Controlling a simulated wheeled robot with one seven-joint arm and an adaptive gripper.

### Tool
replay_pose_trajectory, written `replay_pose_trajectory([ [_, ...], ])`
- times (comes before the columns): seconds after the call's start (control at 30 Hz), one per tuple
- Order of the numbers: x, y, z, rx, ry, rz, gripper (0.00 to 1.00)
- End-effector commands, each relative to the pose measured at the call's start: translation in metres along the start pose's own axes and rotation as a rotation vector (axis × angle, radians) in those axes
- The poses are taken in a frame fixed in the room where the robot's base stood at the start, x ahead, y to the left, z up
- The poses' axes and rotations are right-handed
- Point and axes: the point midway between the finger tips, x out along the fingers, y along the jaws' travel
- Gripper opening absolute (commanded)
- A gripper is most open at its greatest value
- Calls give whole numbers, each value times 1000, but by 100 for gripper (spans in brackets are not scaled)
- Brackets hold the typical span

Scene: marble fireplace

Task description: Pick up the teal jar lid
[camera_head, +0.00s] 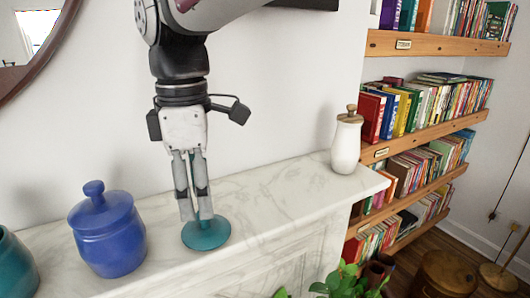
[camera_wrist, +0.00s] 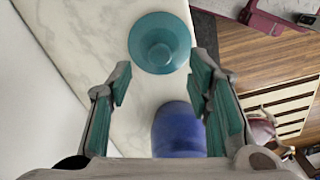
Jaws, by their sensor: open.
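The teal jar lid (camera_head: 206,234) is a round disc lying on the white marble mantel. In the wrist view the lid (camera_wrist: 160,43) shows a raised knob in its middle and lies beyond the fingertips. My gripper (camera_head: 197,217) points down over the lid, with its fingertips just above or near it; I cannot tell whether they touch it. In the wrist view my gripper (camera_wrist: 158,75) has its two teal-padded fingers spread apart, with nothing held between them. The teal jar (camera_head: 14,266) stands at the left edge, partly cut off.
A blue lidded jar (camera_head: 108,236) stands on the mantel (camera_head: 268,200) left of the lid; a blue jar also shows in the wrist view (camera_wrist: 178,132). A white jar (camera_head: 346,142) with a wooden lid stands at the right end. The mantel between is clear.

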Motion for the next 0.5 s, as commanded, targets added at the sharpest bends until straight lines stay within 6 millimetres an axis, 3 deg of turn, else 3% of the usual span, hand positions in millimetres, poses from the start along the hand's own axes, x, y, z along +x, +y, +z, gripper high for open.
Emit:
replay_pose_trajectory([
  [0.3,41,-2,3,-1,-1,-2,46],
  [0.5,47,-1,4,0,1,0,46],
])
